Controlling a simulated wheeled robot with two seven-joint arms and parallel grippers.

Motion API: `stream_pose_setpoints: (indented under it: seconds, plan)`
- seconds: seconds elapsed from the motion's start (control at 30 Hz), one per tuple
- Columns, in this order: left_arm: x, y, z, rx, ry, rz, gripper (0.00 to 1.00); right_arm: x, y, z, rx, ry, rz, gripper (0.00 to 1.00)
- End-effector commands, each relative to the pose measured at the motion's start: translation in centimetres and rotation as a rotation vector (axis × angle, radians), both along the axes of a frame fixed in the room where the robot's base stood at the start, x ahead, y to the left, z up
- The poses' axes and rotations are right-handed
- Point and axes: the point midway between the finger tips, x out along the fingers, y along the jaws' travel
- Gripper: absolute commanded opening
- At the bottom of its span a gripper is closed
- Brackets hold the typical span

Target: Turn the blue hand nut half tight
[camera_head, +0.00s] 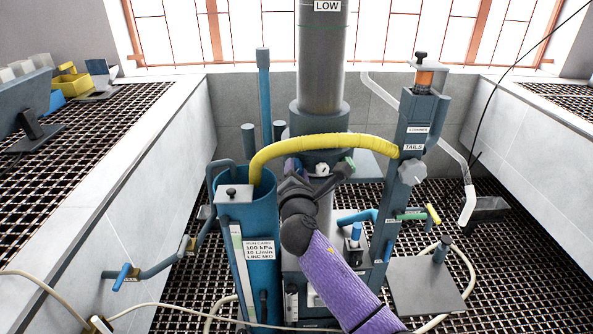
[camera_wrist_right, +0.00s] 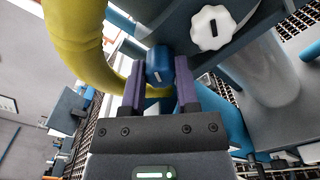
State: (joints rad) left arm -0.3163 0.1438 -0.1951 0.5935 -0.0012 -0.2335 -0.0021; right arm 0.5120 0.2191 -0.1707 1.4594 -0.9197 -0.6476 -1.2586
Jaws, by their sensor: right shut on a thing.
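The blue hand nut (camera_wrist_right: 158,64) shows in the right wrist view, between the purple fingers of my right gripper (camera_wrist_right: 159,84). A pale line marks its near face. The gripper is shut on it, with one finger on each side. In the head view my right gripper (camera_head: 293,168) is at the central machine, below the yellow hose, and the nut is hidden there. My left gripper is not in view.
The thick yellow hose (camera_head: 325,144) arches just above my right gripper; it is close on the left in the wrist view (camera_wrist_right: 72,30). A white lobed knob (camera_wrist_right: 212,27) is beside the nut. A blue tank (camera_head: 262,192) stands left, the tails column (camera_head: 411,140) right.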

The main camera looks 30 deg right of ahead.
Motion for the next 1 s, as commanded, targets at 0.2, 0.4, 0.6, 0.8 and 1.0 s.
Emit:
stream_pose_setpoints:
  seconds: [0.2,0.4,0.6,0.8,1.0]
  plan:
    - [-0.4,0.0,-0.1,0.001,0.007,0.0,0.59,0.0,0.1,0.0,0.142,-0.071,0.002,0.0]
    - [-0.5,0.2,-0.4,0.005,0.01,0.0,0.59,0.0,0.0,0.0,0.313,-0.154,0.001,0.0]
    - [-0.5,0.4,-0.7,0.008,0.013,0.0,0.59,0.0,0.1,0.0,0.486,-0.238,0.002,0.0]
    - [-0.4,0.5,-1.0,0.01,0.015,0.0,0.59,0.0,0.0,0.0,0.653,-0.319,0.003,0.0]
    - [-0.3,0.5,-1.3,0.011,0.015,0.001,0.59,0.0,0.0,0.1,0.804,-0.393,0.003,0.0]
